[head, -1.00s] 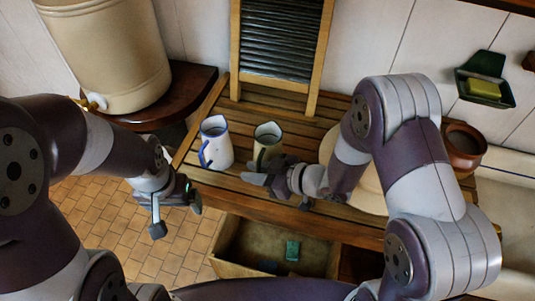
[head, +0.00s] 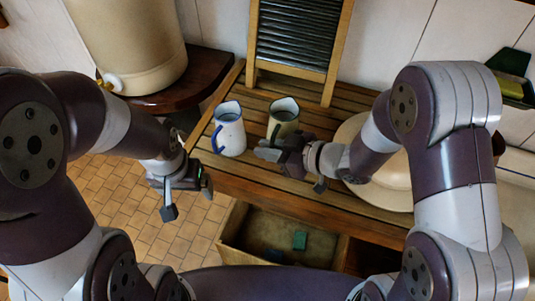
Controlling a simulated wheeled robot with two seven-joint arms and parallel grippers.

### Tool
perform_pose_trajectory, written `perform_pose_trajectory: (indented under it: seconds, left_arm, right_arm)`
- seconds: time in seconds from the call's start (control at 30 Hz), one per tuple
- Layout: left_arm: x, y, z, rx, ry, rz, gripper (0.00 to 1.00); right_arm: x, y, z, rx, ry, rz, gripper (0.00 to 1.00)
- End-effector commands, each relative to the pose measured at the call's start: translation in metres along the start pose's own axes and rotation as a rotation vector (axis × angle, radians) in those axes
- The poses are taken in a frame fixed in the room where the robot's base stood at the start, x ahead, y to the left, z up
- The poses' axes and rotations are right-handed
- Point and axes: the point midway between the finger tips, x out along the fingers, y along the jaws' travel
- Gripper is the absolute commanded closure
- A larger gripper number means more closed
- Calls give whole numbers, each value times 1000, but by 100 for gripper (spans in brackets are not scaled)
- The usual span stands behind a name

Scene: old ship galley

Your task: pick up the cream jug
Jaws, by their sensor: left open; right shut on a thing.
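The cream jug (head: 285,113), with a dark rim and a dark green handle, is at the slatted wooden counter (head: 235,177), right of a white jug. It looks upright. My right gripper (head: 270,150) reaches in from the right and is shut on the cream jug, low on its near side. The gripper hides the jug's bottom, so any gap to the slats is hard to tell. My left gripper (head: 186,198) is open and empty, over the tiled floor in front of the counter.
The white jug (head: 231,132) with a blue handle stands close left of the cream jug. A washboard (head: 300,38) leans behind. A wide cream basin (head: 396,178) sits right, partly behind my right arm. An open drawer (head: 262,240) lies below the counter edge.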

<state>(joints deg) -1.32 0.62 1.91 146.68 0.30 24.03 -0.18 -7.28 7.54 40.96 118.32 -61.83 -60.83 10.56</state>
Motion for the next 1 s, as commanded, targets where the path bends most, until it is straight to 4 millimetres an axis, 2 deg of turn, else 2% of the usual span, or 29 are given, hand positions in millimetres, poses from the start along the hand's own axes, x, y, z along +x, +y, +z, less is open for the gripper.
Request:
perform_pose_trajectory:
  seconds: [0.6,0.8,1.0]
  left_arm:
    - [1,0,0,0,0,0,10]
    - [0,0,0,0,0,0,10]
    - [0,0,0,0,0,0,10]
  right_arm:
    - [-95,1,-14,1,1,6,100]
    - [-115,1,-17,2,0,5,100]
    - [-126,0,-18,1,-1,2,100]
